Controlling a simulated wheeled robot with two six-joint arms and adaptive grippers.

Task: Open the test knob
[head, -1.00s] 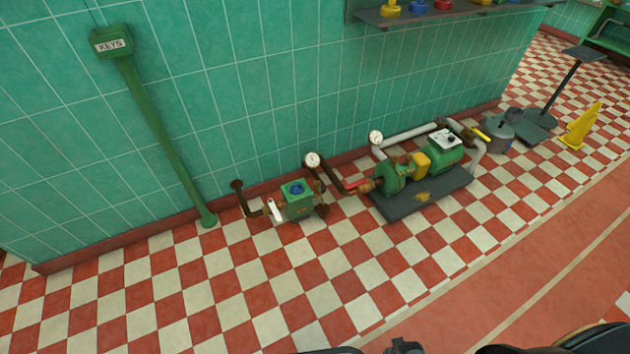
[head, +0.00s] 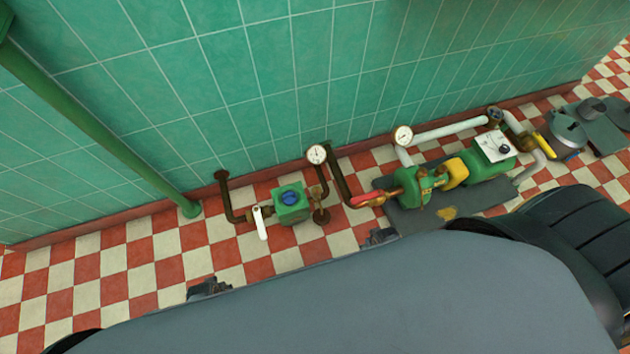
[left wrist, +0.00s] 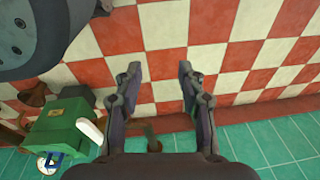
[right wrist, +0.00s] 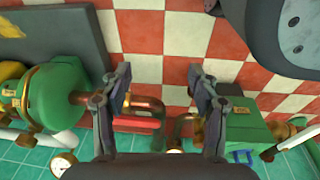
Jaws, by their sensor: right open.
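A blue knob (head: 290,197) sits on top of a green box (head: 292,214) in the pipe run along the wall; I read no label on it. In the left wrist view the box (left wrist: 62,135) is at the left, with the blue knob (left wrist: 50,158) low on it. In the right wrist view the box (right wrist: 240,130) is at the right, with the blue knob (right wrist: 242,156) below. My left gripper (left wrist: 159,72) is open and empty, over the floor beside the box. My right gripper (right wrist: 160,72) is open and empty, between the box and the pump.
A white lever (head: 260,222) is left of the box; a red lever (head: 371,197) is right of it. Two gauges (head: 316,154) (head: 402,136) stand over the pipes. A green pump (head: 412,187) sits on a dark base. Checkered floor is clear at left.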

